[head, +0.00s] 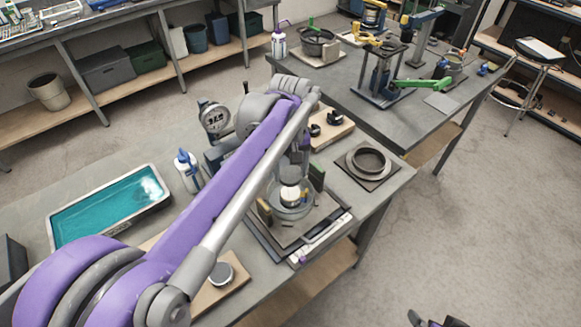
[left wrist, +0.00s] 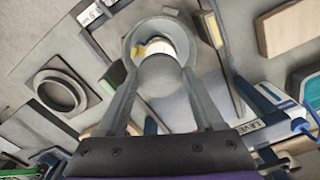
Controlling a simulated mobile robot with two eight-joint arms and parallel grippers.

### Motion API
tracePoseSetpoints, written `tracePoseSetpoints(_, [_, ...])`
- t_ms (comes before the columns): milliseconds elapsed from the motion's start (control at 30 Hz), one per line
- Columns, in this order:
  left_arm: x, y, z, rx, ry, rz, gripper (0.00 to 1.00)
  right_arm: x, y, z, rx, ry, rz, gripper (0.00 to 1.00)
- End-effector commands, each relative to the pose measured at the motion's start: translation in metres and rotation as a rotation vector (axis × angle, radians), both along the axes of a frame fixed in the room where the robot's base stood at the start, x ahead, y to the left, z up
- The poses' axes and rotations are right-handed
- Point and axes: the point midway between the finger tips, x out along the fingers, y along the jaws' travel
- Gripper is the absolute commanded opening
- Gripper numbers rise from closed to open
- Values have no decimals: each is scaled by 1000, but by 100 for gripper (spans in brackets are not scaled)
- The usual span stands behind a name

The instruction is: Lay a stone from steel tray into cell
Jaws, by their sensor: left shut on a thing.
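My left gripper (head: 291,174) reaches in over the cell (head: 292,209), a round clear-walled vessel on a square base. In the left wrist view my left gripper (left wrist: 160,72) is shut on a round pale grey piece, seemingly the stone (left wrist: 160,78). The piece hides part of the cell (left wrist: 140,32) beyond it. A pale disc with yellow on it shows inside the cell. I cannot tell whether the held piece touches the cell. The steel tray (head: 60,243) holds teal liquid, at the left of the bench. My right gripper (head: 433,321) is only partly visible at the bottom edge.
A blue-capped bottle (head: 187,171) and a dial gauge (head: 214,117) stand left of the cell. A ring on a square plate (head: 368,161) lies to its right. A grey disc (head: 221,273) rests on a wooden board in front. A second bench (head: 340,88) stands behind.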

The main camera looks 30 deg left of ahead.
Motion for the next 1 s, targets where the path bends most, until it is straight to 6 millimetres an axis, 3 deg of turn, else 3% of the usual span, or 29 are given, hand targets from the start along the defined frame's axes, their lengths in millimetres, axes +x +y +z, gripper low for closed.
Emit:
tracePoseSetpoints(600, [0, 0, -46, 0, 0, 0, 11, -10, 0, -33, 0, 18, 0, 100])
tracePoseSetpoints(1000, [0, 0, -57, -1, -1, 0, 11, -11, 0, -40, 0, 21, 0, 100])
